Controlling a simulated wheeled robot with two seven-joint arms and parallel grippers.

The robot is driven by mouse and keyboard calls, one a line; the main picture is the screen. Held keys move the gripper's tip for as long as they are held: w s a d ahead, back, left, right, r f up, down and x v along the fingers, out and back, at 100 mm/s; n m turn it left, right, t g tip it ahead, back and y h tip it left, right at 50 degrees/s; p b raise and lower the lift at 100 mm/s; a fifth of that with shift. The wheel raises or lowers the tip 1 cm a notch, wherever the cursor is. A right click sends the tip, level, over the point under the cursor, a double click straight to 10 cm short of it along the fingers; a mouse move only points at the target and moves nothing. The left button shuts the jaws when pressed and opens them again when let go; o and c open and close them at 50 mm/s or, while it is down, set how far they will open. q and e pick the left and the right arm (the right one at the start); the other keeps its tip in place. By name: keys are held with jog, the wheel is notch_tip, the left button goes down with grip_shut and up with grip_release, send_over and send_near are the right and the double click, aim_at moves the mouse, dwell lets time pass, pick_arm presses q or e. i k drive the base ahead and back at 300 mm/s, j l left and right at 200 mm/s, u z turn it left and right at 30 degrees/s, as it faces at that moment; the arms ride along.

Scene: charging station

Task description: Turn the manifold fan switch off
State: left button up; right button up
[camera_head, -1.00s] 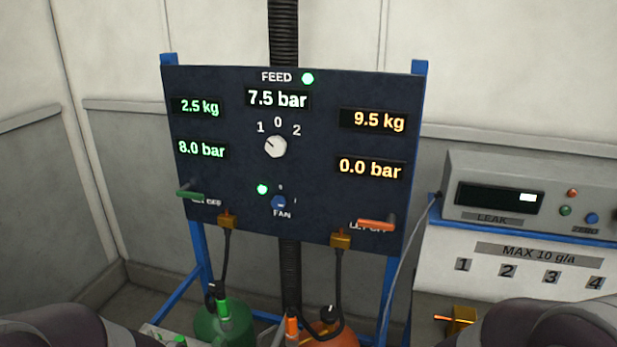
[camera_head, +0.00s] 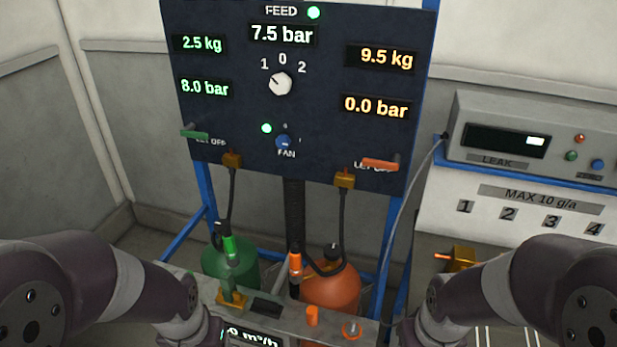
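The manifold panel (camera_head: 330,135) is a dark board on a blue frame. Its small blue fan switch (camera_head: 283,142) sits low in the middle, above the label FAN, with a lit green lamp (camera_head: 266,128) to its upper left. The marks around the switch are too small to read surely, and its exact pointing is unclear. A larger white selector knob (camera_head: 280,84), marked 1, 0, 2, sits above it. My two arms show at the lower left and lower right, below the panel and apart from it. Both grippers are outside the view.
A green handle (camera_head: 195,134) and an orange handle (camera_head: 380,164) stick out at the panel's sides. Hoses run down to a green cylinder (camera_head: 217,262) and an orange cylinder (camera_head: 332,288). A grey bench top (camera_head: 275,318) lies in front. A leak meter (camera_head: 520,140) stands at right.

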aim_at(283, 141)
jog(key=i+j+z, duration=0.2)
jog(key=z, duration=0.3)
jog(key=i+j+z, duration=0.15)
jog(key=z, duration=0.35)
jog(key=j, duration=0.1)
